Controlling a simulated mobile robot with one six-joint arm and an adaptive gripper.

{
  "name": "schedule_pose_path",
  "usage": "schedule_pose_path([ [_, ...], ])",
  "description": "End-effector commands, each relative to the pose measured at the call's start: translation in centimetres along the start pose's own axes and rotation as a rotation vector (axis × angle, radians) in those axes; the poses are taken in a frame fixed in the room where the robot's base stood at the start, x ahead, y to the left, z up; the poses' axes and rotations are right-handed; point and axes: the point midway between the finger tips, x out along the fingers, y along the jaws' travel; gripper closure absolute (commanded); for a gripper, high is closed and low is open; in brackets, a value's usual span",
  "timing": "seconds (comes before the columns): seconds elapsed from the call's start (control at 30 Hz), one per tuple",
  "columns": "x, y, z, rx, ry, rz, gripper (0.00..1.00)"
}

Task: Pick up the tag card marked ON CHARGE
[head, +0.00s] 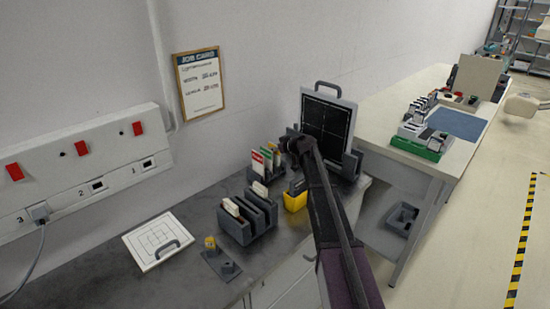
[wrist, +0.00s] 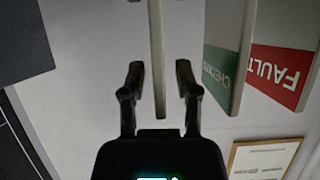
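My gripper (wrist: 160,75) is open, with a finger on each side of a thin pale card (wrist: 157,60) seen edge-on in the wrist view. Gaps show between the card and both fingers. Its face is turned away, so I cannot read whether it says ON CHARGE. To its right stand a green-banded CHECKED card (wrist: 222,55) and a red-banded FAULTY card (wrist: 278,72). In the head view the red card (head: 258,163) and the green card (head: 267,165) stand in a dark holder, left of my gripper's end. My arm partly hides that area.
A dark rack (head: 247,218), a yellow bin (head: 295,202) and a black panel (head: 327,122) in a stand surround the cards closely. A white board (head: 157,240) with a handle lies at left. The wall is close behind, with a job card (head: 199,84).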

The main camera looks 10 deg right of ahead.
Motion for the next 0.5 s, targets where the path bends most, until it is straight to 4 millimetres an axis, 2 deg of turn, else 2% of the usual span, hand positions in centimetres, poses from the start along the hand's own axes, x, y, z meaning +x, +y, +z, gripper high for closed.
schedule_pose_path([
  [0.03,0.0,0.0,0.0,0.0,0.0,0.0,0.86],
  [0.1,0.0,0.0,0.0,0.0,0.0,0.0,1.0],
  [0.5,0.0,-0.01,-0.03,0.0,0.0,0.0,1.0],
])
